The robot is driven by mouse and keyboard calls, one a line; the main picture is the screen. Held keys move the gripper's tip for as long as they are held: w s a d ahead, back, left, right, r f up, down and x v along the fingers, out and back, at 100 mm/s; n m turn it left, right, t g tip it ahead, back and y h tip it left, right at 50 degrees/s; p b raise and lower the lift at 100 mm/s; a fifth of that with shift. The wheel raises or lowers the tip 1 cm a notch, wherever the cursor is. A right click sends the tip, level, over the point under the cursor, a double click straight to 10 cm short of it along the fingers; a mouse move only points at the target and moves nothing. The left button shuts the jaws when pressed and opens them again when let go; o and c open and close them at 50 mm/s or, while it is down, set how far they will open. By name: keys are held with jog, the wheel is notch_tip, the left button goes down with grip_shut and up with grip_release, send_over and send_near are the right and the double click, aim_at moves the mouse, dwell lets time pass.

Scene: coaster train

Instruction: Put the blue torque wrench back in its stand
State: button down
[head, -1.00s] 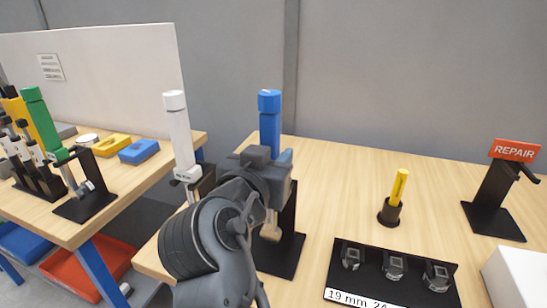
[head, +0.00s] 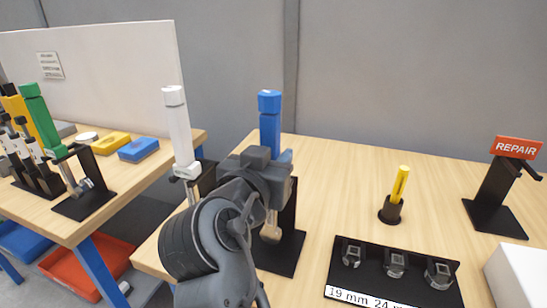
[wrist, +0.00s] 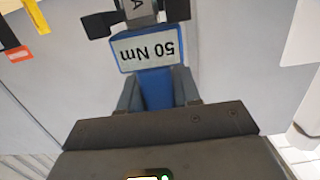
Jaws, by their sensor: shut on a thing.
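The blue torque wrench (head: 269,122) stands upright at the left part of the near bench, its blue handle rising above my gripper (head: 266,168). My gripper is shut on it. In the wrist view the wrench's blue body (wrist: 157,92) lies between the fingers (wrist: 157,98), with a "50 Nm" label and grey shaft beyond. Black fork prongs (wrist: 98,25) sit on both sides of the shaft there. The black stand (head: 284,248) is right behind and below my gripper, partly hidden by my arm. I cannot tell whether the wrench rests in the fork.
A white wrench (head: 177,125) stands close on the left. A socket tray (head: 375,290), a yellow tool in a black cup (head: 391,210), a REPAIR stand (head: 495,195) and a white box (head: 520,275) are to the right. The bench's back middle is clear.

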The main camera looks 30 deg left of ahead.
jog(key=shift+f+b, duration=0.25)
jog(key=shift+b, duration=0.1)
jog(key=c, duration=0.7)
grip_release()
jog(key=shift+f, duration=0.2)
jog(key=b+v, duration=0.1)
jog(key=v, duration=0.7)
jog(key=shift+r, duration=0.15)
